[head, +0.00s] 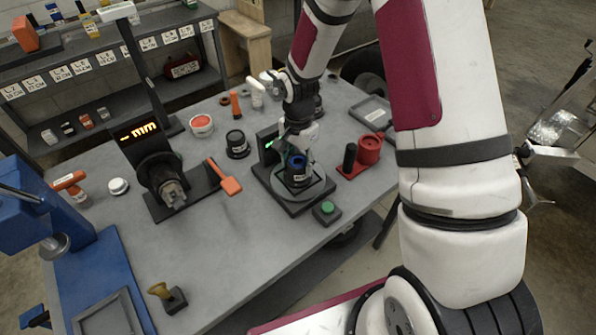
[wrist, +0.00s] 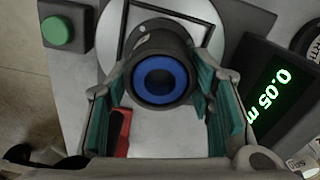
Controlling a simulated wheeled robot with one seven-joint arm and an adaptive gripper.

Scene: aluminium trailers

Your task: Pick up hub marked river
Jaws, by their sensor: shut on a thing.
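A dark round hub (head: 297,168) with a blue ring around its bore stands on the round plate of a gauge stand (head: 322,188). A pale label shows on its side, too small to read. In the wrist view the hub (wrist: 160,76) fills the space between the fingers, blue ring facing the camera. My gripper (head: 296,152) reaches down from above and is shut on the hub, with green finger pads on both sides. In the wrist view my gripper (wrist: 160,92) hides part of the plate. I cannot tell whether the hub is clear of the plate.
A green button (head: 326,208) sits in front of the stand, and a red part (head: 369,150) stands to its right. A black labelled cylinder (head: 237,144) and an orange paddle (head: 225,177) are to the left. The stand's display (wrist: 280,96) is lit. The front middle table is clear.

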